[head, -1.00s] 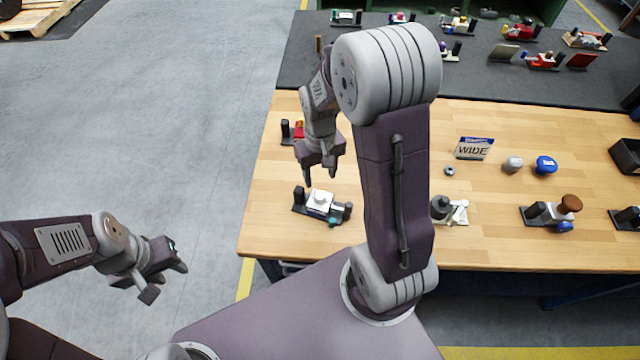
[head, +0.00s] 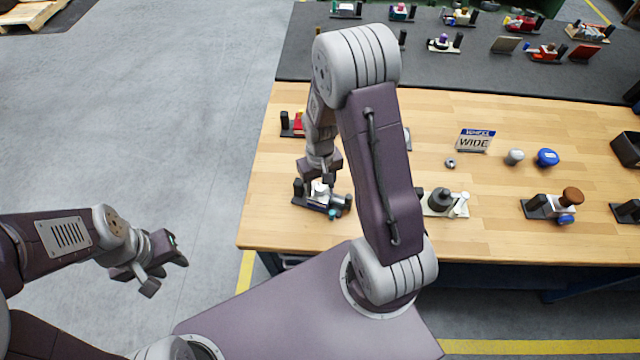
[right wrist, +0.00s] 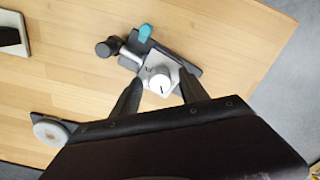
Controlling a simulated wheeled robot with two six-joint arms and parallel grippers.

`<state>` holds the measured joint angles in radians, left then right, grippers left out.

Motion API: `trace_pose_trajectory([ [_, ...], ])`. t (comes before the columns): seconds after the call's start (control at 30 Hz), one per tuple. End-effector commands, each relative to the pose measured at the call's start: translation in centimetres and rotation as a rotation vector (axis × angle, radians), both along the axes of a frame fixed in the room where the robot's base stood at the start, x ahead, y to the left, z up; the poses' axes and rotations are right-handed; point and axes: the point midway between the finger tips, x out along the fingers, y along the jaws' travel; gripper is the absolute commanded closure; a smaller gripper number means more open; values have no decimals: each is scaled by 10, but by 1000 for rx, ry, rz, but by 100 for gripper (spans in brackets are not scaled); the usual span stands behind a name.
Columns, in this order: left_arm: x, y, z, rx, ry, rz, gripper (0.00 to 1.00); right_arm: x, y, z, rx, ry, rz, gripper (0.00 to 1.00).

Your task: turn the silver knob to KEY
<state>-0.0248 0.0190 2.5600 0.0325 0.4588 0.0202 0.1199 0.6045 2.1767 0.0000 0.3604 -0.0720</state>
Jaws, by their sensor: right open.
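The silver knob (right wrist: 158,84) is a round cap with a dark line on its top. It sits on a light plate of a small valve unit with a teal tab (right wrist: 146,32) and a dark cylinder. In the head view the same valve unit (head: 338,204) stands near the table's left front, partly hidden by my right gripper (head: 319,179). In the right wrist view my right gripper (right wrist: 161,80) is open, its fingers on either side of the knob; contact cannot be told. The KEY mark is not legible. My left gripper (head: 166,276) is open and empty, left of the table over the floor.
A red unit (head: 297,124) stands behind the valve unit. A unit with a dark round knob (head: 440,200) is to the right. A sign reading WIDE (head: 474,142), a grey knob (head: 514,157) and a blue knob (head: 546,158) stand farther right.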

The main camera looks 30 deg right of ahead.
Motion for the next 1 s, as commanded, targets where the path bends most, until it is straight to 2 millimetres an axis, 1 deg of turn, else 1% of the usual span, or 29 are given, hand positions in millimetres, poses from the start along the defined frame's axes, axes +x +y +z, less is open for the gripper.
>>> trace_pose_trajectory([
  [0.03,0,0,0,0,0,0,64,0,0,0,0,0,0,54],
  [0.2,0,0,0,0,0,0,64,0,0,0,0,0,0,100],
  [0.43,0,0,0,0,0,0,64,0,0,1,0,0,-13,100],
  [0.57,0,0,1,0,0,0,64,0,0,1,0,0,-55,100],
  [0.77,0,0,4,0,0,0,64,0,0,1,0,-1,-185,100],
  [1.0,0,0,8,0,0,0,64,0,0,1,0,-1,-387,100],
])
